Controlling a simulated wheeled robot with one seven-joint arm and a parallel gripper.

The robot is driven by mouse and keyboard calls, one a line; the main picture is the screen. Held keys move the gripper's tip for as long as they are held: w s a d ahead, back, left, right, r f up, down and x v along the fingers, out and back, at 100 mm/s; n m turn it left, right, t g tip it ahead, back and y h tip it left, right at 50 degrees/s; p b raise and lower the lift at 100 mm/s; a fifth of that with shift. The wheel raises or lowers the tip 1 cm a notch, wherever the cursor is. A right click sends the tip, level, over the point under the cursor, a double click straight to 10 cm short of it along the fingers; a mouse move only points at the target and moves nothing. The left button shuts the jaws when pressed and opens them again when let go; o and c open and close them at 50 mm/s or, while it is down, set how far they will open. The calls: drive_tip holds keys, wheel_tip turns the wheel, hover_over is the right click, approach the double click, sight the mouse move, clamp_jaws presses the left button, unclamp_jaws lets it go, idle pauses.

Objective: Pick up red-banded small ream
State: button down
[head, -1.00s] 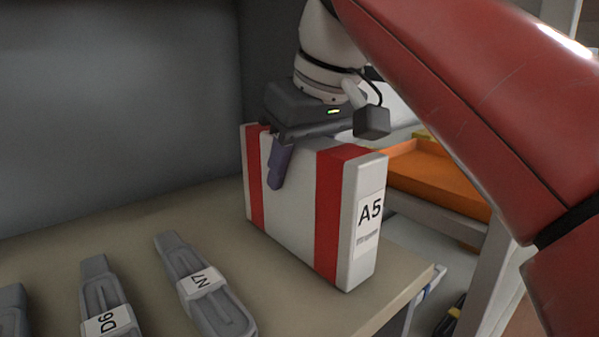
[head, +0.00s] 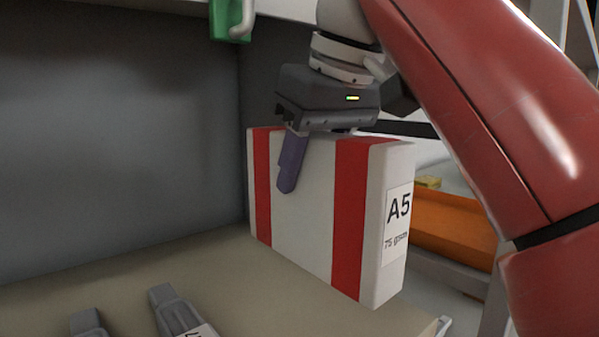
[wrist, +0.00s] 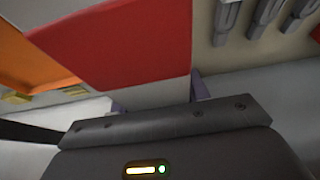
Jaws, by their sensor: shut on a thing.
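The red-banded small ream (head: 305,205) is a white upright pack with two red bands and an "A5" label on its right end. My gripper (head: 300,165) comes down from above and is shut across the ream's thickness. One purple-grey finger lies on its near broad face; the other is hidden behind it. In the wrist view, the ream (wrist: 130,42) fills the middle with a red band, between the fingers. I cannot tell for certain whether its lower edge is clear of the table.
Grey toner cartridges (head: 178,312) lie on the beige table (head: 150,270) at front left. A grey wall (head: 110,130) stands behind. An orange tray (head: 450,228) is at right, beyond the table's edge. A green thing (head: 228,18) hangs at the top.

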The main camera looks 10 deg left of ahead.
sight(399, 189)
drive_tip(key=s+d, duration=0.3)
drive_tip(key=d, duration=0.1)
drive_tip(key=s+d+p, duration=0.1)
drive_tip(key=s+d, duration=0.3)
drive_tip(key=shift+s+d+r, duration=0.1)
drive_tip(key=shift+s+d, duration=1.05)
drive_tip(key=shift+d, duration=0.2)
drive_tip(key=shift+s+d, duration=0.9)
drive_tip(key=shift+d, duration=0.15)
